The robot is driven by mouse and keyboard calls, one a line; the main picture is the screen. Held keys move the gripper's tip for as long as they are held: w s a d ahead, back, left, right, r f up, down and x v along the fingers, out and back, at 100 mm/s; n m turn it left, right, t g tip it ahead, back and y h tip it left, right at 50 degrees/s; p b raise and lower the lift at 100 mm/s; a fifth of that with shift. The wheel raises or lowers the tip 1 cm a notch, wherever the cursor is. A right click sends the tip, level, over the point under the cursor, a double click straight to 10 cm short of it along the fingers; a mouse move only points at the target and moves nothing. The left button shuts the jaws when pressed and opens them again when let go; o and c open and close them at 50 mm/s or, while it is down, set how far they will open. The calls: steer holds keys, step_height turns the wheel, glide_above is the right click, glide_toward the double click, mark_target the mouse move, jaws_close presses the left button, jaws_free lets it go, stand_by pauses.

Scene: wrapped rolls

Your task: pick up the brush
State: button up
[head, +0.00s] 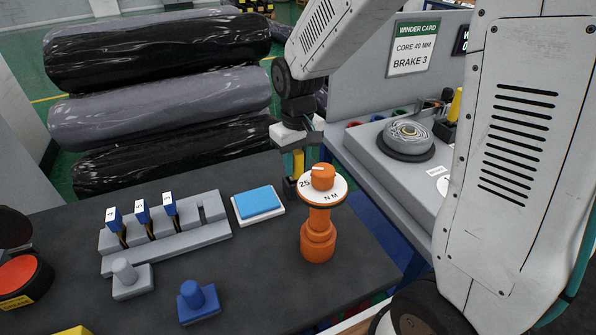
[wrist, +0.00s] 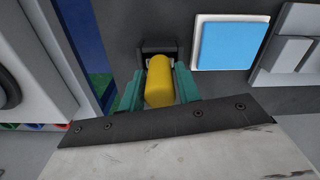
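A yellow handle (wrist: 160,84), which looks like the brush's, stands between the two teal fingers of my gripper (wrist: 160,88) in the wrist view. Its far end meets a dark holder (wrist: 158,47) at the bench edge. In the head view the yellow handle (head: 298,162) shows beneath my gripper (head: 305,158), with the dark holder (head: 290,188) below. The fingers lie close along both sides of the handle. I cannot tell whether they touch it. The brush's lower part and any bristles are hidden.
An orange dial tool (head: 318,240) stands close in front of my gripper. A blue pad on a white base (head: 258,203) lies to its left, beside a grey rack (head: 165,240) with blue-topped pieces. A grey winder bench (head: 370,165) is at right, wrapped rolls (head: 160,100) behind.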

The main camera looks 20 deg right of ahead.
steer(key=c, duration=0.5)
step_height(320, 180, up, 10)
steer(key=shift+r, duration=0.1)
stand_by(0.5)
